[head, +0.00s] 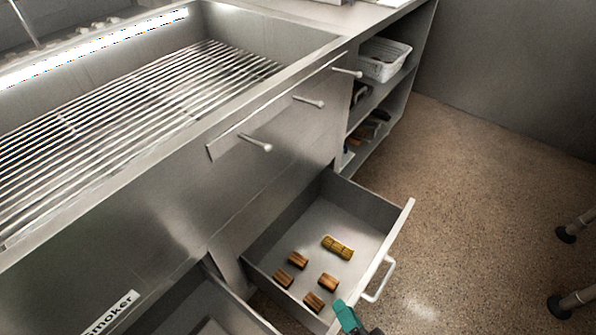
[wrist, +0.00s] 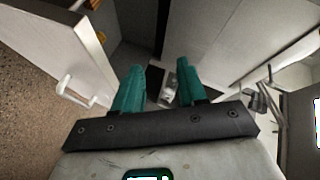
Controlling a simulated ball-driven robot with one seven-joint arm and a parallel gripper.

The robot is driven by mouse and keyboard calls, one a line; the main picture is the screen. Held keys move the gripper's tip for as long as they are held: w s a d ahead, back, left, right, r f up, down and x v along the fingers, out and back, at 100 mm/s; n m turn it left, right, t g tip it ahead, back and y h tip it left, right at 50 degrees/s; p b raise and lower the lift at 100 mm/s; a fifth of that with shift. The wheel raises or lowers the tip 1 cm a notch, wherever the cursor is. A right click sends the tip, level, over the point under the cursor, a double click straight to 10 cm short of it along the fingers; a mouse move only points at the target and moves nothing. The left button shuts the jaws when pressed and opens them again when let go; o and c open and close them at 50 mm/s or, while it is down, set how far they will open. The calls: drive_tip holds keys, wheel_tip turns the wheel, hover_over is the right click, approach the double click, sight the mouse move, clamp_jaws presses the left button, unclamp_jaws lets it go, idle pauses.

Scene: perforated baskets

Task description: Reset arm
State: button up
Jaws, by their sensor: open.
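My gripper (head: 345,316) shows at the bottom edge of the head view as a teal fingertip, just in front of an open drawer's front panel. In the wrist view my gripper (wrist: 158,75) has two teal fingers apart with nothing held between them. The open drawer (head: 372,205) holds several small brown blocks (head: 299,261) and a yellow-brown ribbed piece (head: 337,247). Most of my arm is outside the head view.
A second drawer (head: 222,312) is partly open at lower left. A metal grill (head: 150,125) with protruding handles (head: 308,102) is above. A white perforated basket (head: 384,60) sits on a shelf. Floor (head: 480,190) is clear at right; stool legs (head: 575,225) stand at the edge.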

drive_tip(key=s+d+r+n+g+h, duration=0.25)
drive_tip(key=d+r+n+g, duration=0.2)
drive_tip(key=d, duration=0.35)
drive_tip(key=s+d+r+n+g+h, duration=0.1)
drive_tip(key=d+r+n+g+h, duration=0.3)
drive_tip(key=d, duration=0.3)
drive_tip(key=s+d+f+g+b, duration=0.1)
drive_tip(key=s+f+g+b, duration=0.1)
drive_tip(key=s+f+b, duration=0.45)
drive_tip(key=s+d+f+g+b, duration=0.15)
drive_tip(key=s+f+b, duration=0.25)
drive_tip(key=f, duration=0.5)
wheel_tip(320, 180, up, 30)
drive_tip(key=p, duration=3)
drive_tip(key=shift+s+a+r+g+y+p, duration=0.15)
drive_tip(key=shift+a+g+y+p, duration=0.15)
drive_tip(key=shift+a+g+y, duration=0.1)
